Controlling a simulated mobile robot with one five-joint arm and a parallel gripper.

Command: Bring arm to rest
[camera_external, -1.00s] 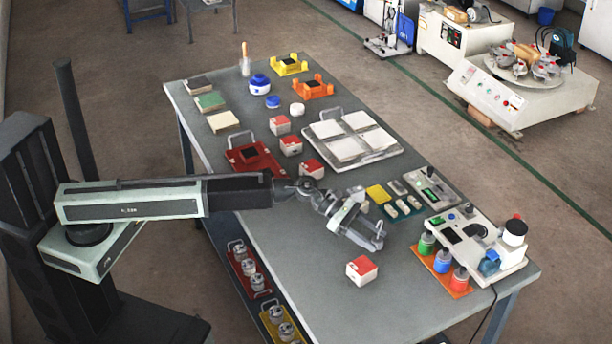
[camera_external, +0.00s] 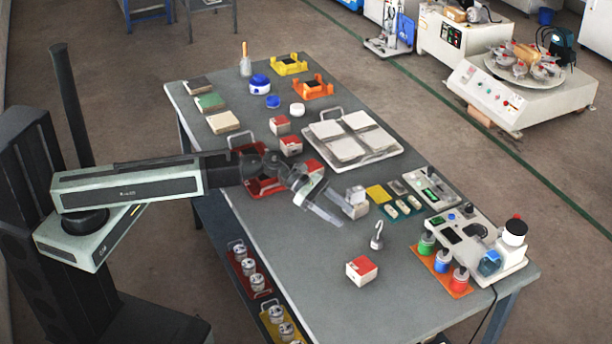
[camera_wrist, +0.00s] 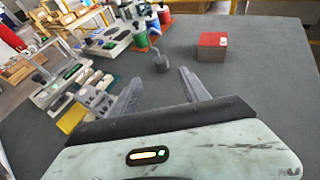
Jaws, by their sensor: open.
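My gripper (camera_external: 322,212) is over the middle of the grey table (camera_external: 290,255), its two fingers apart and nothing between them. In the wrist view my gripper (camera_wrist: 160,92) shows both fingers spread. A small grey weight with a hook (camera_external: 377,238) stands upright on the table, to the right of my gripper and apart from it. The hooked weight also shows in the wrist view (camera_wrist: 161,63), beyond the fingertips. My arm comes in from the left, above the red tray (camera_external: 268,185), and partly hides it.
A red-topped white box (camera_external: 361,270) stands near the front edge. A grey-white device (camera_external: 355,203) is close right of my gripper. Red, green and blue bottles stand on an orange mat (camera_external: 440,283). A tray of white tiles (camera_external: 375,155) lies behind. The table's near left is clear.

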